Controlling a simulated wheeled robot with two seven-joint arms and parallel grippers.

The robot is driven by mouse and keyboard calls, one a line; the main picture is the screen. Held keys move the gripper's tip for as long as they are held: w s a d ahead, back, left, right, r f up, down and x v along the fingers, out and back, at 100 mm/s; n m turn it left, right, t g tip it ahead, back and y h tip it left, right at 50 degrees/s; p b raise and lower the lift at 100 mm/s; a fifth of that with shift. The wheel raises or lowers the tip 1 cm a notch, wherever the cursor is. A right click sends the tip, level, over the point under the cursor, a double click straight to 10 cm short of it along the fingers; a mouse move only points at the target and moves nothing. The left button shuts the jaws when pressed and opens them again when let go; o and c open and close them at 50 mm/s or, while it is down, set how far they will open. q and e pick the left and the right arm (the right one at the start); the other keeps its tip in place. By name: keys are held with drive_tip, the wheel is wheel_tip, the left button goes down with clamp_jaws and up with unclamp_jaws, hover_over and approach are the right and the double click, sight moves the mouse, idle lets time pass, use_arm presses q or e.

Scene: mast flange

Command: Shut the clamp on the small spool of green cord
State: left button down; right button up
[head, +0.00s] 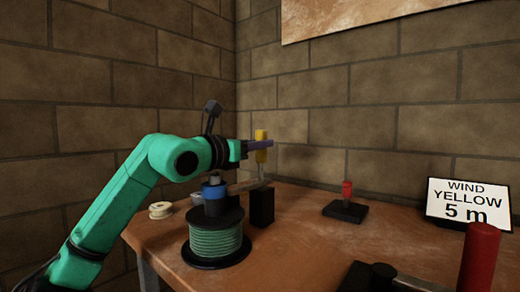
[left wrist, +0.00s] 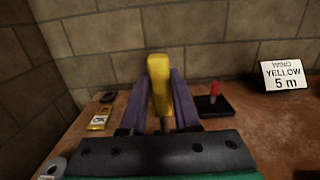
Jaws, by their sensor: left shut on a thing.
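A spool of green cord (head: 215,243) with black flanges stands on the brown table, with a blue collar (head: 214,190) above it. Behind and to its right is a clamp with a black block (head: 262,208), a flat bar reaching toward the spool top, and an upright yellow handle (head: 261,155). My left gripper (head: 262,144) is shut on the yellow handle. In the left wrist view the handle (left wrist: 160,88) stands between the purple fingers (left wrist: 159,100). My arm partly hides the clamp and spool top. My right gripper is not in view.
A red-handled piece on a black base (head: 345,208) stands right of the clamp. A larger red handle (head: 480,258) is at front right, below a wind sign (head: 468,203). A cream spool (head: 160,210) sits at left. A yellow tag (left wrist: 98,122) lies near the wall.

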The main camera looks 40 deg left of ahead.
use_arm(q)
drive_tip(key=shift+f, duration=0.15)
drive_tip(key=c, duration=0.9)
unclamp_jaws()
drive_tip(key=shift+o, duration=1.3)
drive_tip(key=shift+s, duration=0.15)
